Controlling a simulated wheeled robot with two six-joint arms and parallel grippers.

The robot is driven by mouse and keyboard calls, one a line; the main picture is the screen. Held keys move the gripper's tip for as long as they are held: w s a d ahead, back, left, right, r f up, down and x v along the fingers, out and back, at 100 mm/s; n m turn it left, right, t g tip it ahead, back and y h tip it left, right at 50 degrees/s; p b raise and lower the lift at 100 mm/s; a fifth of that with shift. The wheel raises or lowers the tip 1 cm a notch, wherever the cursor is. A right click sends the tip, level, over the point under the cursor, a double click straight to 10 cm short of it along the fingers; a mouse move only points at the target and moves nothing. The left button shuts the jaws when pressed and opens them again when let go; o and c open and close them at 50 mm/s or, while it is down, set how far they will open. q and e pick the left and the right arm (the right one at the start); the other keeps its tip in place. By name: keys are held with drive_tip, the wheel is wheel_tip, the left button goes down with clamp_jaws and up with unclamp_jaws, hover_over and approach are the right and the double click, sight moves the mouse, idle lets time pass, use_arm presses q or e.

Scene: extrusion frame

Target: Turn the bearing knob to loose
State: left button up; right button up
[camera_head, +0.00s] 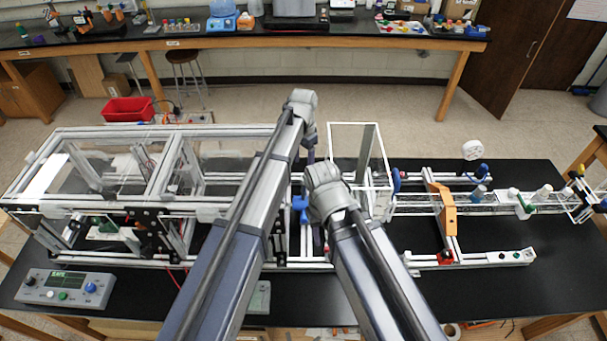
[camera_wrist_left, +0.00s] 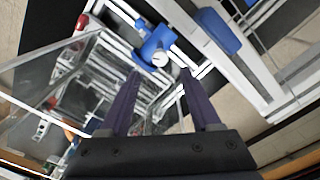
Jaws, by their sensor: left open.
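A blue block with a round white-topped knob (camera_wrist_left: 160,58) sits on the white frame rails in the left wrist view. I take it as the bearing knob, but its marking is too small to read. My left gripper (camera_wrist_left: 160,72) is open, with its two dark fingers pointing toward the knob and nothing between them. In the head view a blue part (camera_head: 300,203) shows between my two arms and may be the same piece. My left arm reaches over the frame there, and its wrist hides much of the area. My right arm's wrist covers its own fingers.
The extrusion frame (camera_head: 90,133) with clear panels fills the left of the black table. A grey control box (camera_head: 64,289) stands at the front left. An orange bracket (camera_head: 441,208) and rails lie to the right. In the left wrist view another blue part (camera_wrist_left: 219,30) is close by.

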use_arm(q)
drive_tip(key=shift+w+d+f+b, duration=0.1)
drive_tip(key=shift+w+f+b, duration=0.05)
drive_tip(key=shift+f+b, duration=0.6)
wheel_tip(320, 180, down, 6)
drive_tip(key=b, duration=0.6)
drive_tip(key=shift+f, duration=0.1)
drive_tip(key=shift+c, duration=0.3)
clamp_jaws()
